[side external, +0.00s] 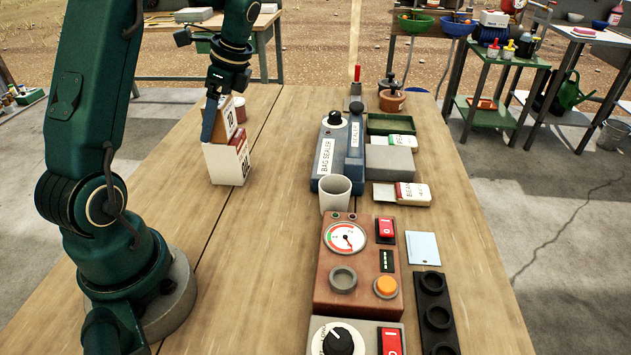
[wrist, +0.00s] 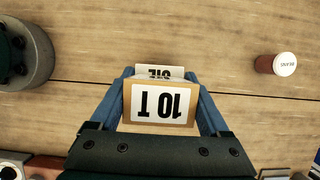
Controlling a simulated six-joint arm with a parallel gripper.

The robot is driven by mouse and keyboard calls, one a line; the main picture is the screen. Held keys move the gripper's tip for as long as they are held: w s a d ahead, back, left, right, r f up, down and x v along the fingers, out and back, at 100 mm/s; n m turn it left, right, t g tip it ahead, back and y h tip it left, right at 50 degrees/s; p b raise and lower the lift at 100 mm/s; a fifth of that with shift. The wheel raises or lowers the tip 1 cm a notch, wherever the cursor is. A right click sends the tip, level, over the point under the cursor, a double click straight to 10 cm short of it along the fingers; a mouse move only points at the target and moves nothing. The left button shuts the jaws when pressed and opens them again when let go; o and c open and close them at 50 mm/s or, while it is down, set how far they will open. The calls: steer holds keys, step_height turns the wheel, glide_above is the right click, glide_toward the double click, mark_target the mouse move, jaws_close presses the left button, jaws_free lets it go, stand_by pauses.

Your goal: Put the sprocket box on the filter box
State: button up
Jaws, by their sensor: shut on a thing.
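The sprocket box (side external: 230,117), a small tan box with a white "10 T" label, is between the blue fingers of my gripper (side external: 219,112). In the wrist view the box (wrist: 160,104) sits between both fingers, its label facing the camera upside down. The filter box (side external: 226,166), white with a red patch, stands upright on the table directly beneath it. A strip of the filter box's top (wrist: 160,72) shows beyond the sprocket box in the wrist view. The sprocket box is at the filter box's top; I cannot tell whether they touch.
A red-brown tin with a white lid (side external: 239,109) stands just behind the boxes. A blue bag sealer (side external: 327,155), a white cup (side external: 335,193) and a red-brown control box (side external: 334,282) stand to the right. The table between the boxes and these is clear.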

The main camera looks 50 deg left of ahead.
steer(key=shift+f, duration=0.15)
steer(key=o, duration=1.3)
steer(key=shift+w+d+r+n+t, duration=0.3)
steer(key=shift+w+d+r+t, duration=0.3)
steer(key=shift+d+r, duration=2)
steer(key=shift+w+d+r+n+t, duration=0.35)
steer(key=shift+w+d+r, duration=0.65)
steer(key=shift+r, duration=2.9)
steer(key=s+d+f+n+t+h, duration=0.1)
steer(key=s+d+f+n+t, duration=0.1)
steer(key=d, duration=0.3)
steer(key=s+d+f+n+t+h, duration=0.1)
steer(key=s+d+f+n+t, duration=0.1)
steer(key=s+d, duration=0.3)
steer(key=s+d+f+n+t+h, duration=0.1)
steer(key=s+d+f+n+t, duration=0.2)
steer(key=d, duration=0.3)
steer(key=shift+s+d+f+n, duration=0.15)
steer(key=shift+d+f+n, duration=0.05)
steer(key=shift+f+n, duration=0.15)
